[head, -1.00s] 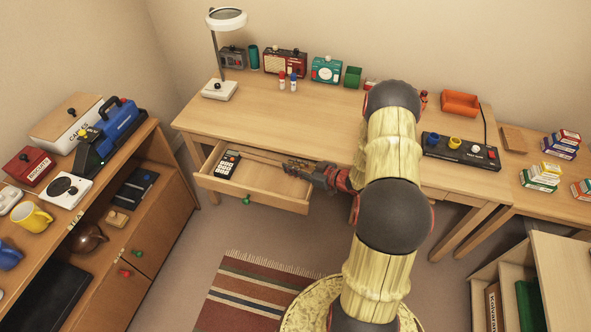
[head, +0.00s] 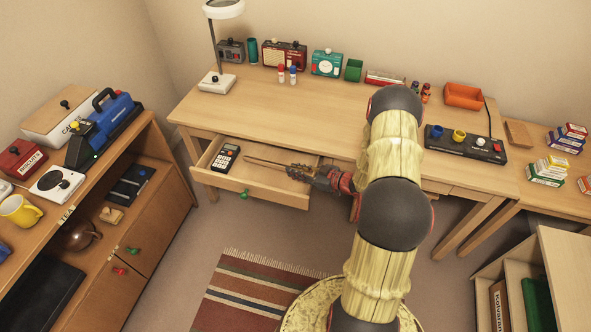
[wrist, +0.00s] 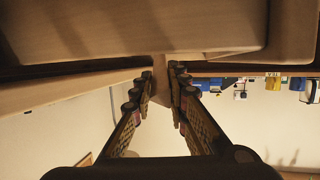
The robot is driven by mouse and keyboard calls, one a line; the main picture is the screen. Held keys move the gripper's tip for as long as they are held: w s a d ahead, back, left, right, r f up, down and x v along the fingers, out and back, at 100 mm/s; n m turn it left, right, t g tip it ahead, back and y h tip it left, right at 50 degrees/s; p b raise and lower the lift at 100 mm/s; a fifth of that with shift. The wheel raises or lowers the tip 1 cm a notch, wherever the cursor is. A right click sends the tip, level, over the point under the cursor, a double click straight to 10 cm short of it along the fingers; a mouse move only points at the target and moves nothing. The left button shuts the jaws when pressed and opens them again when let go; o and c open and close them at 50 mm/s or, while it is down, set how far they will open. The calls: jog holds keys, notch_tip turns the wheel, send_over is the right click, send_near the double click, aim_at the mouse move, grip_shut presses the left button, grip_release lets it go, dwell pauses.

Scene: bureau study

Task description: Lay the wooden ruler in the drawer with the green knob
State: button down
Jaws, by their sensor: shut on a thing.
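The drawer with the green knob (head: 244,194) stands pulled out under the left part of the desk; its front panel (head: 275,198) faces the room. A black calculator (head: 226,157) lies in its left part. My gripper (head: 291,171) is over the right part of the drawer, shut on the wooden ruler (head: 262,162). The ruler points left from the fingers, over the drawer; I cannot tell whether it touches the drawer floor. In the wrist view the ruler (wrist: 160,78) shows between the fingers (wrist: 162,92), close to pale wood surfaces.
The desk top (head: 300,105) lies just behind and above the drawer. A lamp (head: 216,82) stands at its left, with a red radio (head: 284,55) and small items along the back. A low cabinet (head: 150,205) is at left. A striped rug (head: 255,290) lies on the floor.

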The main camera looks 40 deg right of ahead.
jog(key=c, duration=1.7)
grip_release()
jog(key=shift+o, duration=0.8)
jog(key=o, duration=0.4)
jog(key=shift+o, duration=0.4)
jog(key=shift+s+d, duration=0.1)
jog(key=p+v, duration=0.3)
jog(key=v, duration=0.4)
jog(key=shift+r, duration=0.15)
jog(key=shift+s, duration=0.1)
